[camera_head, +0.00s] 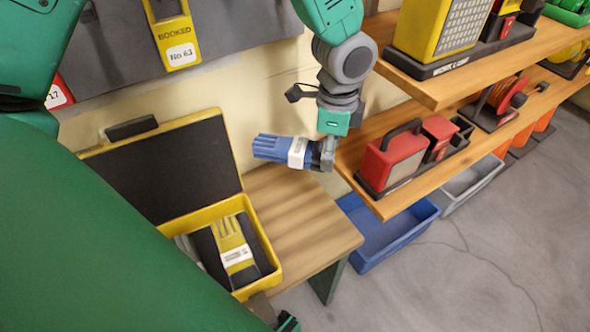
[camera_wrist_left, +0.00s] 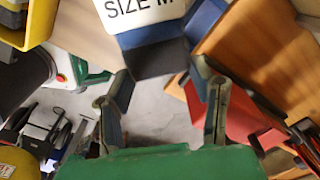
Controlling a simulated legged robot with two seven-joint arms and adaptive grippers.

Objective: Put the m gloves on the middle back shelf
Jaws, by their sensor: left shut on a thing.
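The m gloves (camera_head: 272,148) are a blue bundle with a white band. In the left wrist view the blue gloves (camera_wrist_left: 155,50) carry a white label reading "SIZE M". My left gripper (camera_head: 320,153) is shut on their right end and holds them in the air, above the wooden bench and left of the shelves. An upper wooden shelf (camera_head: 432,93) and a lower wooden shelf (camera_head: 384,207) run along the right; which one is the middle back shelf I cannot tell. My right gripper is not clearly seen.
The upper shelf bears a yellow device (camera_head: 440,30); the lower bears a red case (camera_head: 390,160) near its left end. A blue bin (camera_head: 385,240) and grey bin (camera_head: 470,185) stand below.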

